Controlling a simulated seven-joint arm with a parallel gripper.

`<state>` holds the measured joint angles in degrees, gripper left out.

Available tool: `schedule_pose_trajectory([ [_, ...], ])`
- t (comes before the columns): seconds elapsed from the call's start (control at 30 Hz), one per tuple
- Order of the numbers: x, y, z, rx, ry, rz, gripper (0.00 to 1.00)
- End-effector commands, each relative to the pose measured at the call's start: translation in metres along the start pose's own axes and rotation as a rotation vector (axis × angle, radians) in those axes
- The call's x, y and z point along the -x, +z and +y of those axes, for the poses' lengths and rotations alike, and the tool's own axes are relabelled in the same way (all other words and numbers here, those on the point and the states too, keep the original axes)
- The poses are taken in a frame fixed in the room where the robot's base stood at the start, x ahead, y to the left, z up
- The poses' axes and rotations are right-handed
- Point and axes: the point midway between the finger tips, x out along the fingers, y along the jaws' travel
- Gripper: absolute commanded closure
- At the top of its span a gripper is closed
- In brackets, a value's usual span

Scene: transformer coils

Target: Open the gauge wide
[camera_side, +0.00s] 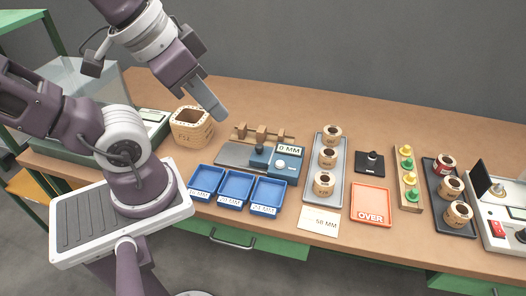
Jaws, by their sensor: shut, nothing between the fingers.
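My gripper (216,115) is shut and empty, in the air to the upper left of the gauge and above the bench. It does not touch the gauge.
Three labelled blue trays (234,187) stand in front of the gauge. A wooden rack (262,133) is behind it, a wooden pot (192,127) to its left. To the right are a grey tray (315,188) of coils and an orange "OVER" tray (371,204).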

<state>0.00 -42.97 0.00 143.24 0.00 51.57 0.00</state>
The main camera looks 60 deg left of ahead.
Motion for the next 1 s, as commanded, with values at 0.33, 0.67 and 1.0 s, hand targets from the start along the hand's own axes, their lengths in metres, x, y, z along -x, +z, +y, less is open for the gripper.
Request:
schedule_pose_trajectory([
  [0.33,-0.009,-0.027,-0.009,0.002,-0.016,-0.093,0.63],
  [0.67,-0.149,-0.116,-0.095,0.010,-0.044,-0.580,0.56],
  [1.0,-0.282,-0.081,-0.162,0.001,-0.002,-0.878,0.56],
])
